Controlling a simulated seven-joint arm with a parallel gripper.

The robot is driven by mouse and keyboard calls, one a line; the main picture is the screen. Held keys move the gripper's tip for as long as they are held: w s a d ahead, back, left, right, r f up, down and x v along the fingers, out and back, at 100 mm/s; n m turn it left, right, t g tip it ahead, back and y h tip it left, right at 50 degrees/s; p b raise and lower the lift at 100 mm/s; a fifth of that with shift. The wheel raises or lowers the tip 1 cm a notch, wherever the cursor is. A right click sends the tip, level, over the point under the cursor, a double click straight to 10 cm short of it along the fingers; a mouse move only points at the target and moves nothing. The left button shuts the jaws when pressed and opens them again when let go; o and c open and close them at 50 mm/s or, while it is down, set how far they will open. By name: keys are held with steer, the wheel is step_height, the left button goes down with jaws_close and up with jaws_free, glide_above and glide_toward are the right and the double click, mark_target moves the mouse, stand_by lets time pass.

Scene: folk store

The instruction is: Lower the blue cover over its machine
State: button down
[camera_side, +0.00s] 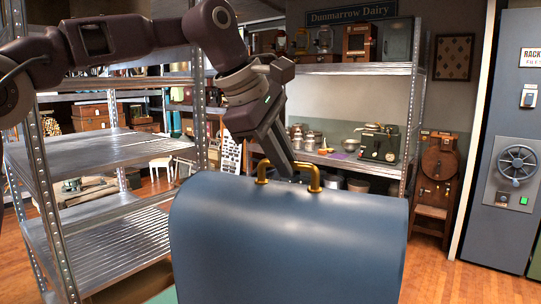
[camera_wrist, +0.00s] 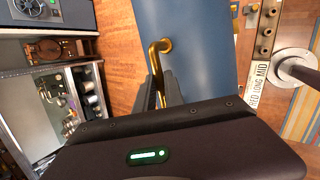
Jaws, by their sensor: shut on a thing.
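The blue cover (camera_side: 290,245) is a large rounded-top case with a brass handle (camera_side: 315,179) on top. It fills the lower middle of the side view and also shows in the wrist view (camera_wrist: 200,45). My gripper (camera_side: 287,170) comes down from above and is shut on the brass handle, which also shows between the fingers in the wrist view (camera_wrist: 155,60). The cover looks upright in the side view. Its lower edge is cut off by the frame, so what is under it is hidden. I cannot make out the cover's own machine.
A metal shelf rack (camera_side: 100,150) stands at the left. Behind, another shelf (camera_side: 350,69) carries pots and a dark green machine (camera_side: 379,144). A grey cabinet with a wheel (camera_side: 516,165) stands at the right. Wooden floor shows right of the cover.

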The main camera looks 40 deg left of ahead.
mark_target(312, 203)
steer(key=shift+s+d+r+m+g+h, duration=0.1)
steer(key=shift+d+m+h, duration=0.25)
steer(key=shift+d, duration=0.8)
steer(key=shift+w+d+f+m+g+h, duration=0.1)
steer(key=shift+d+m, duration=0.4)
steer(key=shift+d, duration=0.65)
steer(key=shift+s+d+r+m+g+h, duration=0.1)
steer(key=shift+d+m+h, duration=0.25)
steer(key=shift+d, duration=0.8)
steer(key=shift+f, duration=3.95)
step_height(312, 203, down, 8)
steer(key=shift+f, duration=2.45)
